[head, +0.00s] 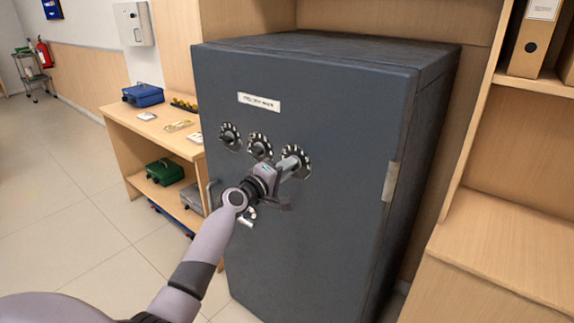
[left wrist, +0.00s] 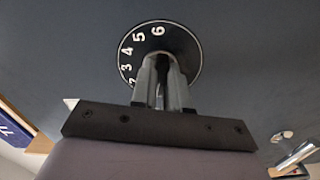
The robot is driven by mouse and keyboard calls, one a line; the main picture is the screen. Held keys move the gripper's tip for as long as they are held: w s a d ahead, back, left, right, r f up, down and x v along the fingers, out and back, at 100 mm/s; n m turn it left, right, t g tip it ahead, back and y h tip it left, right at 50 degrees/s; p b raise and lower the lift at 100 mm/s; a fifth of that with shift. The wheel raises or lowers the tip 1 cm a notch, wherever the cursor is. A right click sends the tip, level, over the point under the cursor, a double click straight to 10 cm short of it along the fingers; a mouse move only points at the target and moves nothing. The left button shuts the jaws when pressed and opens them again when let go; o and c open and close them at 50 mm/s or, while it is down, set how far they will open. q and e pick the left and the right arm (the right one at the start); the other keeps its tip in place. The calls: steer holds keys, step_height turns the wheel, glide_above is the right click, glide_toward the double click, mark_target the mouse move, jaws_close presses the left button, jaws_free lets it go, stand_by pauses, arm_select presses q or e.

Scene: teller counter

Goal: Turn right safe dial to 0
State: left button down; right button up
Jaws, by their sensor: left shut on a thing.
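The dark grey safe (head: 340,230) stands in the middle of the head view with three black dials on its door. The right dial (head: 304,163) has white numbers on its rim. My left gripper (head: 292,166) reaches it and is shut on its knob. In the left wrist view my left gripper (left wrist: 161,82) points at the right dial (left wrist: 186,42), where numbers about 3 to 6 show on its upper left. The middle dial (head: 260,147) and left dial (head: 230,136) are free. My right gripper is not in view.
A metal handle (head: 246,217) sits on the door below the dials, partly behind my left arm. A wooden shelf unit (head: 135,150) at left holds a blue box (head: 143,95) and a green box (head: 164,171). Wooden shelving (head: 515,200) stands close on the right. Floor at left is clear.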

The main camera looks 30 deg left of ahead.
arm_select(q)
steer(key=shift+n+p, duration=0.4)
steer(key=shift+n, duration=0.8)
steer(key=c, duration=1.1)
jaws_free()
steer(key=shift+s, duration=0.1)
steer(key=s, duration=0.7)
steer(key=shift+a, duration=0.3)
